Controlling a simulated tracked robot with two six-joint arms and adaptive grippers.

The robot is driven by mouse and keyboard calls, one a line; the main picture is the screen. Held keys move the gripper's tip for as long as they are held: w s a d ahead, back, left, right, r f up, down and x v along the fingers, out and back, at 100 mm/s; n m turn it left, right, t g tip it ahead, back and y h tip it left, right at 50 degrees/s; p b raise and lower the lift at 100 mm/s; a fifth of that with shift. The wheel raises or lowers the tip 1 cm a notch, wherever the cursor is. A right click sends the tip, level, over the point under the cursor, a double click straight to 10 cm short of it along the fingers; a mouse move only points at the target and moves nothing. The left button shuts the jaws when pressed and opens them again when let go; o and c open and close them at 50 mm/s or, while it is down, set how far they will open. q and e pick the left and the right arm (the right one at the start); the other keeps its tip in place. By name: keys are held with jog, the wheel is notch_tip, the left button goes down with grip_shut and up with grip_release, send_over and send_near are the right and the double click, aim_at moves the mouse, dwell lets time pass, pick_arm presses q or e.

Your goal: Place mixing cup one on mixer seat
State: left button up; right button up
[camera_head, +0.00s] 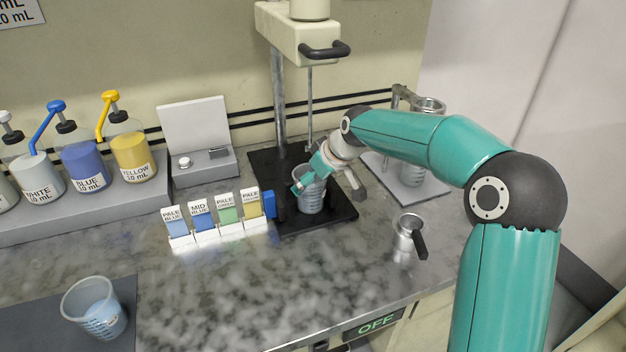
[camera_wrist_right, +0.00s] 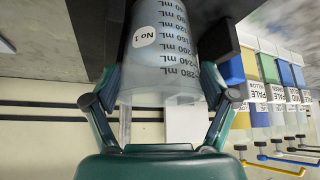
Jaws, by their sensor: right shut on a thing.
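Mixing cup one (camera_head: 312,192), a clear graduated cup, is at the black mixer base (camera_head: 288,222), below the mixer's thin vertical shaft (camera_head: 309,105). In the right wrist view the cup (camera_wrist_right: 172,60) shows a "No 1" label and mL marks. My right gripper (camera_head: 315,172) is shut on the cup, with a finger on each side in the right wrist view (camera_wrist_right: 163,98). The cup looks close to upright over the base. I cannot tell whether its bottom rests on the seat. My left gripper is not in view.
Another cup with pale blue contents (camera_head: 97,308) stands on a dark mat at the lower left. Colour sample cards (camera_head: 215,217) stand left of the mixer base. A metal pot (camera_head: 408,238) is to its right. Pump bottles (camera_head: 84,165) line the left back. The front middle counter is clear.

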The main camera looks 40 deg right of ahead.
jog(key=o, duration=1.1)
jog(key=shift+o, duration=0.2)
jog(key=shift+r, duration=0.1)
jog(key=v, duration=1.2)
jog(key=shift+s, duration=0.1)
